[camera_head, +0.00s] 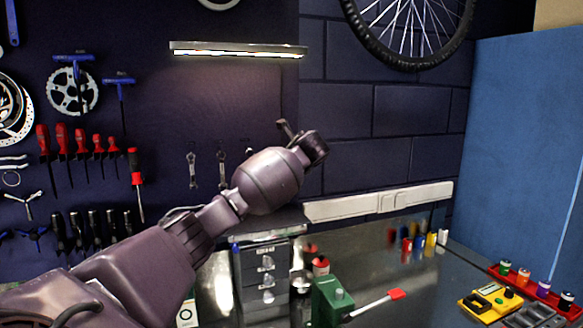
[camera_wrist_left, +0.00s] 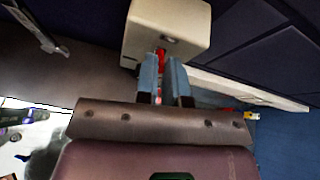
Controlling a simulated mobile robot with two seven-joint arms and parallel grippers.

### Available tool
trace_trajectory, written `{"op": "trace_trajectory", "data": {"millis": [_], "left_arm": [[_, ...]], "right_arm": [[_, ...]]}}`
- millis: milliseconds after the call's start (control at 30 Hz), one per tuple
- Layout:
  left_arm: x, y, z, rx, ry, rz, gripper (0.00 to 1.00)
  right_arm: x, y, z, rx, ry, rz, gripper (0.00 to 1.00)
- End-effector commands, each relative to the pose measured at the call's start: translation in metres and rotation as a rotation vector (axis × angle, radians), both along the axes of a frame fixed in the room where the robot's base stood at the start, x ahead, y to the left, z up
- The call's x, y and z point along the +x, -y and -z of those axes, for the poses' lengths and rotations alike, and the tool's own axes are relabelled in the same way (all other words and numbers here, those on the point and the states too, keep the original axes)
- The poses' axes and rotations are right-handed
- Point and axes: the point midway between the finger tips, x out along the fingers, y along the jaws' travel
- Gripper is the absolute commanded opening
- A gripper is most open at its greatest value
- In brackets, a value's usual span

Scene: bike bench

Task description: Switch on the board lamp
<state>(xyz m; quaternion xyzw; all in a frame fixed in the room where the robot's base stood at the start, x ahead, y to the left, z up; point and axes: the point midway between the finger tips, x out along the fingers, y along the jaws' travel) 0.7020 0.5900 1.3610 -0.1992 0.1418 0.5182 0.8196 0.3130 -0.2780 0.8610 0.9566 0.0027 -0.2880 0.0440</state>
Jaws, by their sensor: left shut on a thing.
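The board lamp (camera_head: 238,50) is a long bar on the dark tool board, and its underside glows warm white. In the left wrist view a beige box (camera_wrist_left: 168,28) stands just beyond my left gripper (camera_wrist_left: 164,66). A narrow red piece (camera_wrist_left: 160,60) below the box's face lies between the two blue-grey fingers, which are shut on it. In the head view my left arm reaches up across the board and its dark end (camera_head: 312,148) is below and right of the lamp. The box and fingertips cannot be made out there. My right gripper is not in view.
Red-handled screwdrivers (camera_head: 80,142) and wrenches hang on the board at left. A bicycle wheel (camera_head: 410,30) hangs upper right. A grey drawer unit (camera_head: 262,270), a green block (camera_head: 330,300) and a yellow device (camera_head: 490,302) stand on the bench. A blue panel (camera_head: 525,140) closes the right side.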

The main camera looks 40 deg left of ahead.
Motion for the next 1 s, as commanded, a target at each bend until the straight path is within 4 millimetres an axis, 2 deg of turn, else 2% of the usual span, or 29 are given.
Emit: {"op": "trace_trajectory", "data": {"millis": [633,667,800,1000], "left_arm": [[0.0003,-0.0011,-0.0020,-0.043,-0.022,-0.001,0.00],[0.0003,-0.0011,-0.0021,-0.043,-0.022,-0.001,0.14],[0.0003,-0.0010,-0.0022,-0.043,-0.022,-0.001,0.35],[0.0003,-0.0010,-0.0022,-0.042,-0.022,-0.001,0.35]], "right_arm": [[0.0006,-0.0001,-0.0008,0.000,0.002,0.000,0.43],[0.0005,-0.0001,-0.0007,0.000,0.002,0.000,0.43],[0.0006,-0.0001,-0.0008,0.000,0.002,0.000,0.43],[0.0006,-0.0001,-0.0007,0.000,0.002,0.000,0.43]]}}
